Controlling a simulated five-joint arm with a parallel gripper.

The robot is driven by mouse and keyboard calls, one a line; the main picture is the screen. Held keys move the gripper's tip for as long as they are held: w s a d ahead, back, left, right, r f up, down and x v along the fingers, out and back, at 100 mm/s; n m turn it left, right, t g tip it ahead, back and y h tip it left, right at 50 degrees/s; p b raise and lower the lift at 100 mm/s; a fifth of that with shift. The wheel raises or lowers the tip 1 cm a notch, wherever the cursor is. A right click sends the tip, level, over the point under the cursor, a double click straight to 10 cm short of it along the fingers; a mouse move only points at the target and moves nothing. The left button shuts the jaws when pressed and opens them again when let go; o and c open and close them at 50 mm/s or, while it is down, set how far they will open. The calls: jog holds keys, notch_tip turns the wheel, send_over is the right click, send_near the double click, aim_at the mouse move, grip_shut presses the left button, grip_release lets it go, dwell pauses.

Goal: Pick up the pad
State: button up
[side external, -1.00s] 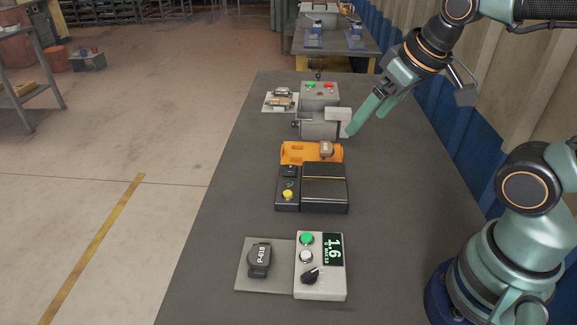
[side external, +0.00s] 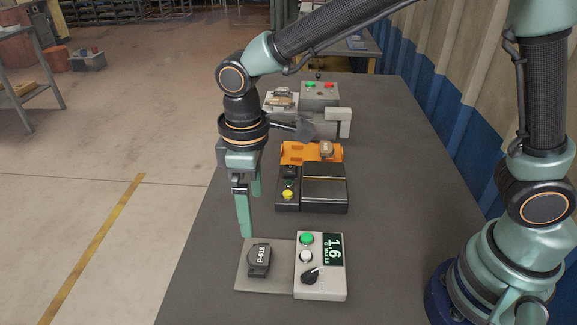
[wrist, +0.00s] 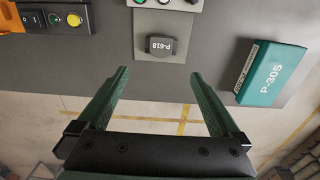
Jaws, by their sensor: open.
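The pad (side external: 259,260) is a small black piece with a white "P-618" label. It lies on the flat grey plate (side external: 282,284) left of a light-grey box with a display reading 1.6. My gripper (side external: 250,214) points down above the table just behind the plate, apart from the pad and empty. In the wrist view the pad (wrist: 160,46) lies beyond the fingertips, roughly centred between the two spread green fingers (wrist: 160,73).
The display box (side external: 320,266) has green, white and black controls. Behind stand a black box unit (side external: 325,188), an orange fixture (side external: 297,152) and a grey machine (side external: 318,122). A teal "P-305" box (wrist: 271,72) shows at right in the wrist view.

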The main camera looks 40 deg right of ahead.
send_over(260, 254)
jog(key=f, duration=0.7)
jog(key=shift+w+a+f, duration=0.1)
jog(key=shift+w+a, duration=0.05)
jog(key=shift+a, duration=0.1)
jog(key=shift+d+f, duration=0.15)
jog(key=shift+f, duration=1.2)
jog(key=shift+d+f, duration=0.1)
jog(key=shift+f, duration=1.2)
jog(key=shift+c, duration=0.3)
jog(key=c, duration=1.3)
jog(key=shift+r, duration=0.1)
jog(key=shift+r, duration=0.1)
